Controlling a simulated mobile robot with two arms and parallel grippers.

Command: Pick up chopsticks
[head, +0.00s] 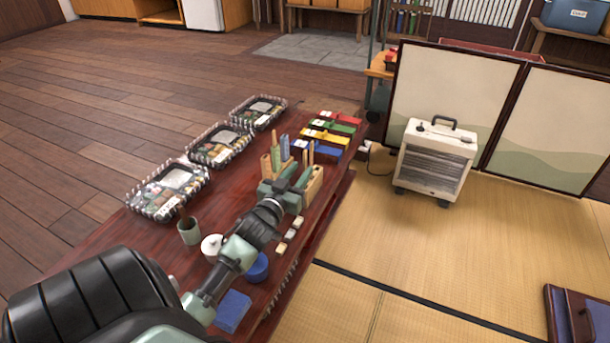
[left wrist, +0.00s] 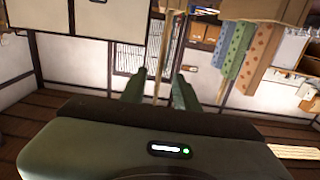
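Thin wooden chopsticks (head: 311,153) stand upright at a light wooden holder (head: 314,186) on the dark red low table (head: 108,240). My left gripper (head: 295,176) is at this holder, its fingers beside the sticks. In the left wrist view the two green fingertips (left wrist: 159,90) are apart, and a thin pale stick (left wrist: 162,50) shows between them. I see no clear contact between finger and stick. The gripper hides part of the holder. My right gripper is not in view.
Several lunch boxes (head: 168,190) line the table's left side. Colored cases (head: 323,138) lie at its far end. A green cup (head: 189,232), a white lidded pot (head: 211,246) and a blue block (head: 233,311) are nearer. A heater (head: 437,160) stands on open tatami to the right.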

